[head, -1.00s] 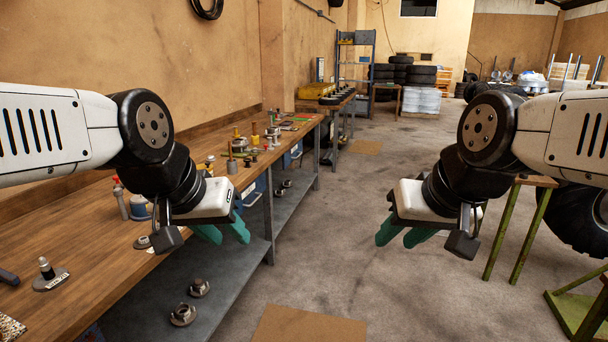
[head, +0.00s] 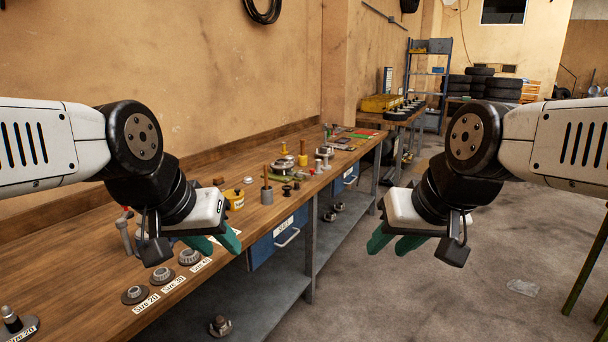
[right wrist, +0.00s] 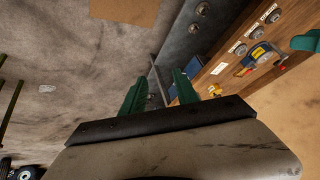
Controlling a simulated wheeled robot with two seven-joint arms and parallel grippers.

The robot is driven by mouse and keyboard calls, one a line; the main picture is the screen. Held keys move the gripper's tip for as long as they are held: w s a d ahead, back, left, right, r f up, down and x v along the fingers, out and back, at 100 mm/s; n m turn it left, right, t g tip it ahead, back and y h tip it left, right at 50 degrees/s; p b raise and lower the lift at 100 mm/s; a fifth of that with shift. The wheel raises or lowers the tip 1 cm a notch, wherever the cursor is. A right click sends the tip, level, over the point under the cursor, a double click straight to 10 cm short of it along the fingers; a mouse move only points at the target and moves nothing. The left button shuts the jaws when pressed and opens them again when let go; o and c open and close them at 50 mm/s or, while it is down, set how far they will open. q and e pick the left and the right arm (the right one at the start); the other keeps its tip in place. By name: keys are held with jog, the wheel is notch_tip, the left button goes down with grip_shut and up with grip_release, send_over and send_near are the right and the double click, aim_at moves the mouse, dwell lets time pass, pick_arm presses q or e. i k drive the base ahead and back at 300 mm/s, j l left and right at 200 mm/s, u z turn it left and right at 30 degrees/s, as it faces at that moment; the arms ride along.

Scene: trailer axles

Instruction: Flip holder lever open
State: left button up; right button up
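A blue and yellow holder-like device (right wrist: 259,54) with red parts lies on the bench in the right wrist view. In the head view my left gripper and wrist hide much of that spot; a yellow piece (head: 235,199) and a grey part with a red top (head: 125,216) show around it. I cannot make out a lever clearly. My left gripper (head: 214,241) is over the bench's front edge, its green fingers apart and empty. My right gripper (head: 396,244) hangs over the floor to the right of the bench, fingers apart and empty; it also shows in the right wrist view (right wrist: 160,80).
The wooden workbench (head: 70,262) runs along the wall, with labelled bearings (head: 134,295) near its front edge. A blue drawer (head: 277,243) and a grey lower shelf (head: 255,300) are below.

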aim_at(299, 174)
jog(key=i+l+u, duration=0.35)
jog(key=i+l, duration=0.2)
jog(key=i, duration=0.45)
jog(key=i+l+u, duration=0.4)
jog(key=i+l, duration=0.4)
jog(key=i, duration=0.15)
